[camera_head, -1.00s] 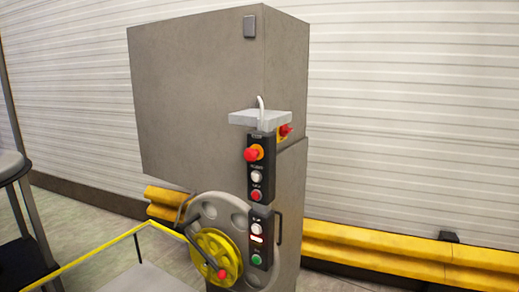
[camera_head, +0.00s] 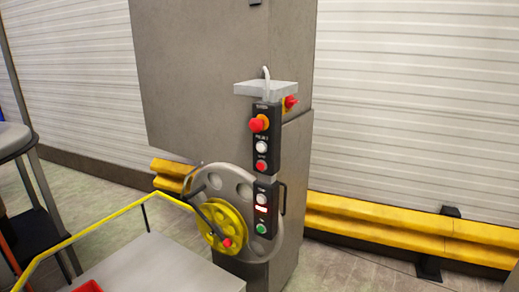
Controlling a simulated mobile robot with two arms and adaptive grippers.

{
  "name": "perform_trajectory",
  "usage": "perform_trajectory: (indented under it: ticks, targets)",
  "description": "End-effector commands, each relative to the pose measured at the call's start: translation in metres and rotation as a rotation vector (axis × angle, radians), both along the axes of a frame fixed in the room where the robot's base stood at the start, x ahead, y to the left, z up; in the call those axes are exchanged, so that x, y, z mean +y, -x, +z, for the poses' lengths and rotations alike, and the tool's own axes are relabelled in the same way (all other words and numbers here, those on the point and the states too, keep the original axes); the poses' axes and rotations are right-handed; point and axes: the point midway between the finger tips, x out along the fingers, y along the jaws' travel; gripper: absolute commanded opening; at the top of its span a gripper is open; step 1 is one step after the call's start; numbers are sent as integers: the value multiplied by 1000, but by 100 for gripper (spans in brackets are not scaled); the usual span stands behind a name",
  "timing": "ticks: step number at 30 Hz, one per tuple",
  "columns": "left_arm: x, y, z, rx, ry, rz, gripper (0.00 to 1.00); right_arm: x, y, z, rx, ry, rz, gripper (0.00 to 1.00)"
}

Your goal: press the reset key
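A black control panel (camera_head: 266,157) is mounted on the front edge of a tall grey machine cabinet (camera_head: 215,75). Its upper part has a red mushroom button (camera_head: 257,125) on a yellow-orange base, a white button (camera_head: 262,147) and a red button (camera_head: 261,166). Its lower part has a white button (camera_head: 262,199), a small red-lit strip (camera_head: 261,209) and a green button (camera_head: 261,229). The labels are too small to read, so I cannot tell which one is the reset key. Neither of my grippers is in view.
A grey wheel with a yellow hub (camera_head: 220,225) and crank stands left of the panel. A yellow rail (camera_head: 95,230) borders a grey platform (camera_head: 155,265) in front. Another red mushroom button (camera_head: 290,102) is on the cabinet's side. Yellow barriers (camera_head: 400,229) line the wall; floor shows at right.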

Motion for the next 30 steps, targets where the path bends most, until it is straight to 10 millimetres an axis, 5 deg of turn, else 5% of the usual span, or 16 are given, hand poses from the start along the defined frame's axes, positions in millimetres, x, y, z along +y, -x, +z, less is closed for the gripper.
perform_trajectory:
  ticks: [10, 30]
  targets:
    - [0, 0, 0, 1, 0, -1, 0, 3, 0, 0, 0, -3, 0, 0]
    - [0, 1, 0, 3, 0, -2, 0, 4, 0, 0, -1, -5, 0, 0]
